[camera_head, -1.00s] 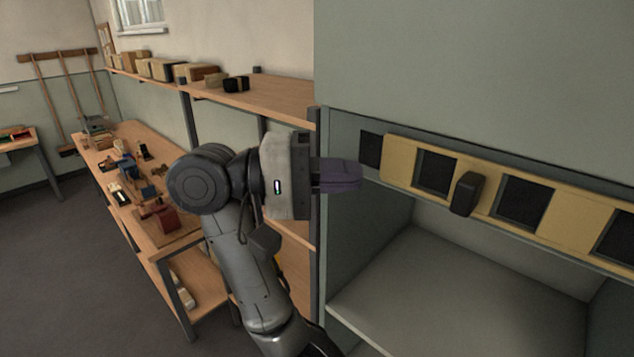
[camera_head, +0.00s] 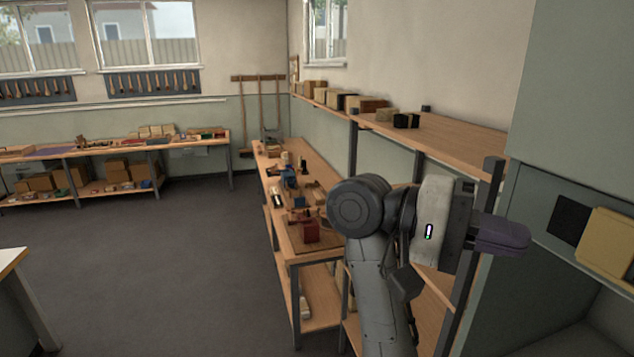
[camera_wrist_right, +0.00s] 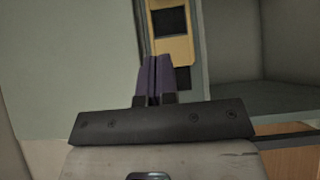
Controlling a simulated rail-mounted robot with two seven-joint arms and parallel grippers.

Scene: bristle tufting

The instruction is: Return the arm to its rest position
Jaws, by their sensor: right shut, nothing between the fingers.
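My right gripper (camera_head: 503,235) is raised at the right of the head view, in front of the grey-green cabinet (camera_head: 556,120). Its purple fingers are shut with nothing between them. In the right wrist view the closed fingers (camera_wrist_right: 154,78) point toward the cabinet's yellow panel (camera_wrist_right: 172,46) with dark square openings. I cannot tell the exact gap between the fingertips and the cabinet. My right arm (camera_head: 375,290) comes up from the bottom of the head view. My left gripper is not in view.
A wooden workbench (camera_head: 290,245) with tools stands left of my arm. A shelf (camera_head: 440,135) with boxes runs above it. Another bench (camera_head: 110,145) stands along the back wall. A table corner (camera_head: 10,262) shows at left. The grey floor (camera_head: 170,260) between is clear.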

